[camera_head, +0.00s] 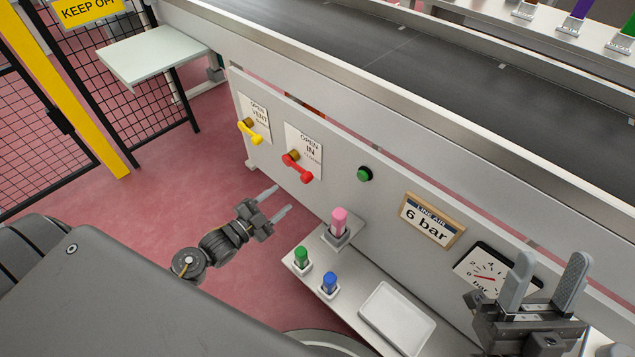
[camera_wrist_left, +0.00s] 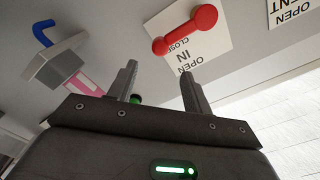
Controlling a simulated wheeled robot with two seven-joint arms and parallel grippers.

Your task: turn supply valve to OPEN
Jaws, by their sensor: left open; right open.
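The valve marked IN has a red handle (camera_head: 298,168) on the panel's left part, slanting down to the right from a brass stem. Its plate (camera_head: 308,142) reads OPEN at the top. In the left wrist view, upside down, the red handle (camera_wrist_left: 185,32) lies beyond and above the fingertips, with CLOSE lettering beside it. My left gripper (camera_head: 282,200) is open and empty, below the red handle and apart from it; its fingers (camera_wrist_left: 160,82) show in the wrist view. My right gripper (camera_head: 547,282) is open and empty in front of the gauge.
A yellow handle (camera_head: 250,132) marked VENT is left of the red one. A green button (camera_head: 364,174), LINE AIR "6 bar" sign (camera_head: 430,220) and gauge (camera_head: 488,272) are to the right. Below is a shelf (camera_head: 345,294) with pink, green and blue pegs and a white tray (camera_head: 397,318).

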